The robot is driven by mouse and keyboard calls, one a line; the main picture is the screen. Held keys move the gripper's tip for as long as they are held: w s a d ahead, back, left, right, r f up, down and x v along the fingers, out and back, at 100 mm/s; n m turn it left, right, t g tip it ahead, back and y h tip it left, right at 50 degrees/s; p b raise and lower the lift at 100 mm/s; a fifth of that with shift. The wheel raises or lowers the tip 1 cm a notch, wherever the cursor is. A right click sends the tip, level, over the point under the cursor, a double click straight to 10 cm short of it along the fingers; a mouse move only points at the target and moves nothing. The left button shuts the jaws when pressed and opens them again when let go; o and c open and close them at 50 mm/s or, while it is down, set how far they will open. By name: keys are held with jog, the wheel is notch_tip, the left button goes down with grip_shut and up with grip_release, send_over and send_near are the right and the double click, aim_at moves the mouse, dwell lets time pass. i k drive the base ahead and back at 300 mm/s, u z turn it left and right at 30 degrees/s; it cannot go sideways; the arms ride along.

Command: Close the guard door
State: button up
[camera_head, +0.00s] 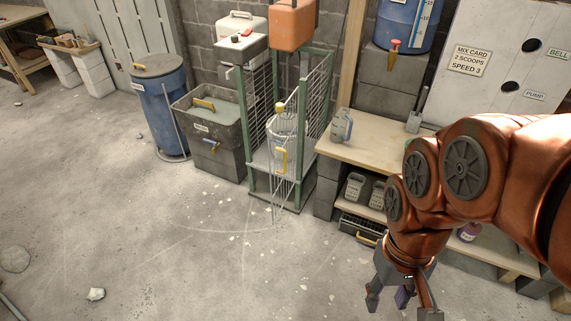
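The guard door (284,185) is a narrow wire-mesh panel with a yellow handle (281,160). It belongs to the green-framed mesh cage (250,165) at the centre back. It appears to stand open, seen almost edge-on, with its lower end jutting forward over the floor. A pale bucket-like vessel (288,126) stands inside the cage, partly hidden by the door's mesh. My gripper (400,303) is low at the bottom right, well away from the door. Its fingers are spread and it looks empty. A small purplish piece shows between them; I cannot tell what it is.
A blue barrel (163,110) and a grey tub (213,150) stand left of the cage. A wooden bench (375,155) with a jug (341,126) is to the right. A faint arc marks the floor before the cage. The floor at left front is mostly clear, with rubble.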

aim_at(280, 106)
jog(key=k, duration=0.6)
jog(key=u, duration=0.45)
jog(key=i, duration=1.25)
jog(key=u, duration=0.5)
